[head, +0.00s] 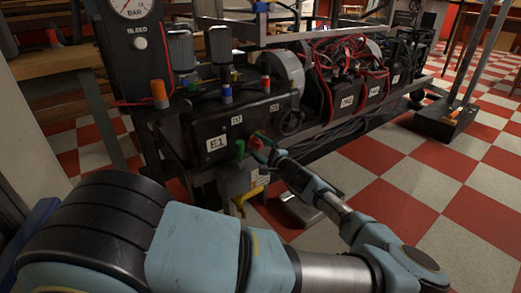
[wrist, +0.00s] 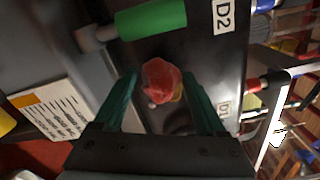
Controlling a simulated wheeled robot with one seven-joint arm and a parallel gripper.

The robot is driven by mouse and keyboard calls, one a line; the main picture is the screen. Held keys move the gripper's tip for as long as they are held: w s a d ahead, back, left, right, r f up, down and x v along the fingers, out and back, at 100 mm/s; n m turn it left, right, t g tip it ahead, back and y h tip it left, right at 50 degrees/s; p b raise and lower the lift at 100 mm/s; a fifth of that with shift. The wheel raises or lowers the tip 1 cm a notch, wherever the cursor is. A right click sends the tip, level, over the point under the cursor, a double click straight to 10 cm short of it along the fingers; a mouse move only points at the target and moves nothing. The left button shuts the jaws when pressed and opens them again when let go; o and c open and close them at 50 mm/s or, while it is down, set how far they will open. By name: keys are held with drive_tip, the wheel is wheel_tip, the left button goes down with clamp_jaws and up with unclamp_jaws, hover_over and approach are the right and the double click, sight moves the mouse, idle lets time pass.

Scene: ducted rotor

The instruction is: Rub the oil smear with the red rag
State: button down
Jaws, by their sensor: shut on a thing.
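The red rag (wrist: 160,80) is a small crumpled lump between the teal fingers of my gripper (wrist: 160,86) in the wrist view. My gripper is shut on it, against or close to the dark face of the black box (wrist: 205,65). In the head view my gripper (head: 259,149) reaches the front of the black box (head: 215,142) marked E1, with a bit of red rag (head: 254,139) showing at its tips. I cannot make out the oil smear; the rag and fingers may cover it. A small yellowish bit shows beside the rag.
A green cylindrical knob (wrist: 152,19) sticks out just beyond my fingers, left of my gripper in the head view (head: 239,150). A yellow handle (head: 247,194) hangs below. Red cables (head: 340,55) lie right. Open checkered floor (head: 375,160) lies right of my arm.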

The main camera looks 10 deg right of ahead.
sight(265, 133)
drive_tip(key=shift+x, duration=1)
idle(0.6)
drive_tip(key=shift+w+d+b, duration=0.25)
drive_tip(key=shift+w+d, duration=0.1)
drive_tip(key=shift+d, duration=0.5)
drive_tip(key=shift+w+d+b, duration=0.2)
drive_tip(key=shift+w+d, duration=0.15)
drive_tip(key=shift+d, duration=0.45)
drive_tip(key=d, duration=0.1)
drive_tip(key=w+d, duration=0.1)
drive_tip(key=d+b, duration=0.1)
drive_tip(key=shift+w+d, duration=0.15)
drive_tip(key=shift+w, duration=0.25)
drive_tip(key=shift+s+r, duration=0.1)
